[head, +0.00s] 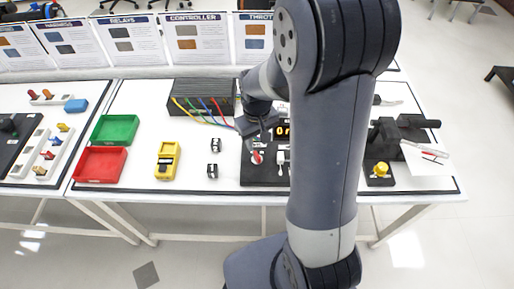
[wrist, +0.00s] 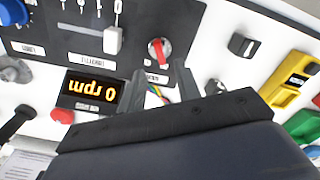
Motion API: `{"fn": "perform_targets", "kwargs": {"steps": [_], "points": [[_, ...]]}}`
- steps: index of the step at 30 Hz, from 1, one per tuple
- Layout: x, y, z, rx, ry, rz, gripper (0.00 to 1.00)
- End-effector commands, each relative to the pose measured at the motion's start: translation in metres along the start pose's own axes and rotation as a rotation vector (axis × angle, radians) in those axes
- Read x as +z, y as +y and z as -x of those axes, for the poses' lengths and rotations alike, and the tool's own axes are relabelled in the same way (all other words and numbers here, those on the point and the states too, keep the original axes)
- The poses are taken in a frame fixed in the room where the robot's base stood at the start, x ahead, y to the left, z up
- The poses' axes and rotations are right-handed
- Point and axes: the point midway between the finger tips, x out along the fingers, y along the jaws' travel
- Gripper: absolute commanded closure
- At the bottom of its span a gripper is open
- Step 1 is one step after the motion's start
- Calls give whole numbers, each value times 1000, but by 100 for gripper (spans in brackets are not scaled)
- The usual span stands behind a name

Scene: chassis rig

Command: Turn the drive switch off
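The black drive panel (head: 262,174) lies on the white table, partly behind my arm. A red rotary switch with a white pointer mark (head: 257,157) is on it, likely the drive switch; it also shows in the wrist view (wrist: 158,51), where its label is too small to read. A white slider lever (wrist: 113,41) is beside it.
A grey box (head: 200,96) with coloured wires stands behind. A yellow meter (head: 167,161), red tray (head: 99,164) and green tray (head: 115,130) lie left. Two small black-and-white blocks lie between meter and panel. A yellow button (head: 380,169) is right of my arm.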

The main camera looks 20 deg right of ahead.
Motion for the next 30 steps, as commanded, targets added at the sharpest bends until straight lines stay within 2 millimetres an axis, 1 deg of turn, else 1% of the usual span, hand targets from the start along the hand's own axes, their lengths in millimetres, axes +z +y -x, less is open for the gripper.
{"fn": "perform_targets", "kwargs": {"steps": [1,6,9,12,20,23,26,30], "points": [[-1,0,12,1,6,0,68],[-1,0,36,1,4,0,68],[0,0,44,0,2,0,68],[0,0,47,0,1,0,68],[0,0,47,0,0,0,68],[0,0,44,0,-1,0,68],[0,0,35,-1,-3,0,68],[1,0,13,-1,-6,0,68]]}}
